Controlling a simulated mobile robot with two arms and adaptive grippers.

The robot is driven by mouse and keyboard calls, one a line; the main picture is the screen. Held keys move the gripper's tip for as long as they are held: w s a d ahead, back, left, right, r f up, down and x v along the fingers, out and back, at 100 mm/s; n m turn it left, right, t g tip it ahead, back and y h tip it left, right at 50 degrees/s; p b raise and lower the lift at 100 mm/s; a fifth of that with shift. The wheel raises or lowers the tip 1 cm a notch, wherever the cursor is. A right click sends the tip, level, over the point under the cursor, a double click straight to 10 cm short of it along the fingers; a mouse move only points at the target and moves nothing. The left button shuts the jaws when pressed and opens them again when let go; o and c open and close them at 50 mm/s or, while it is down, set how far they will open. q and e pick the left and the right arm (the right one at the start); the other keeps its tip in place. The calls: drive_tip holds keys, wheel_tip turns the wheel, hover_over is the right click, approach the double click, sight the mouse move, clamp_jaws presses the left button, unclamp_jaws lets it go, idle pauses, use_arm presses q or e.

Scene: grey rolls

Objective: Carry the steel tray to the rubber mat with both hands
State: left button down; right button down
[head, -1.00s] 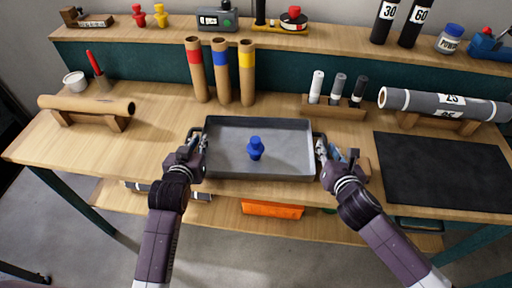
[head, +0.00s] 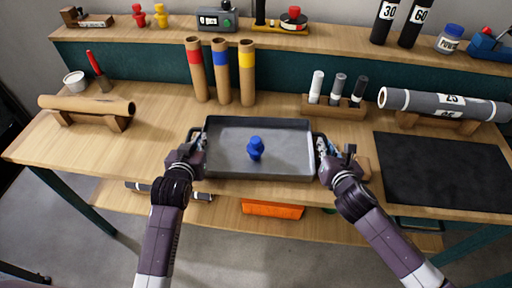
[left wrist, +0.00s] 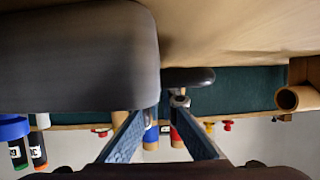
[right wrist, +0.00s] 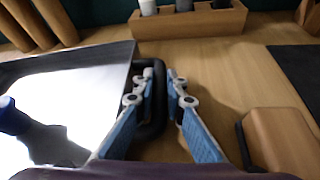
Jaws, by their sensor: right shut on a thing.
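The steel tray (head: 235,135) is a shallow grey rectangular pan on the middle of the bench, with a blue peg-like piece (head: 256,149) standing in it. The black rubber mat (head: 445,172) lies flat to the right, apart from the tray. My left gripper (head: 200,142) is at the tray's left end; in the left wrist view its fingers (left wrist: 162,108) are by the dark handle (left wrist: 188,77), their tips partly hidden by the tray. My right gripper (head: 321,145) is shut on the right handle; the fingers (right wrist: 161,85) pinch it in the right wrist view.
A wooden block (right wrist: 278,138) lies close to the right gripper. A marker rack (head: 335,110) and a grey roll on a stand (head: 440,104) are behind. Cardboard tubes (head: 221,75) stand behind the tray.

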use_arm(q)
drive_tip(key=shift+r, duration=0.15)
use_arm(e)
drive_tip(key=shift+r, duration=0.15)
